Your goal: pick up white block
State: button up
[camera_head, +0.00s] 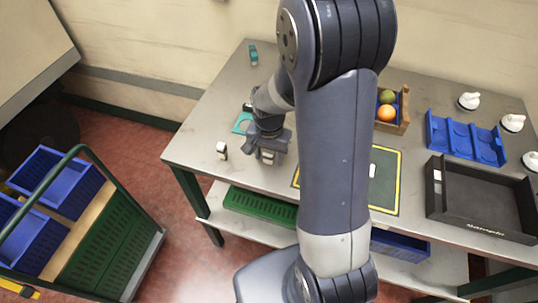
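A small white block (221,150) with a dark side stands near the left front edge of the grey table (205,125). My gripper (267,158) points down over the table, to the right of this block and apart from it. The fingertips are small and partly dark, so I cannot tell whether they are open or shut. A small white piece (372,170) also shows on the yellow-edged mat (386,190), right of my arm. My arm hides the middle of the table.
A teal piece (242,122) lies behind my gripper, and another teal item (253,54) stands at the back. A wooden box (400,115) holds fruit. A blue tray (462,138) and a black tray (480,200) are at right. A green cart (115,240) stands at left.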

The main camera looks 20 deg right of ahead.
jog(key=c, duration=1)
notch_tip(320, 180, up, 10)
jog(key=shift+r+b, duration=0.1)
jog(key=shift+b, duration=0.35)
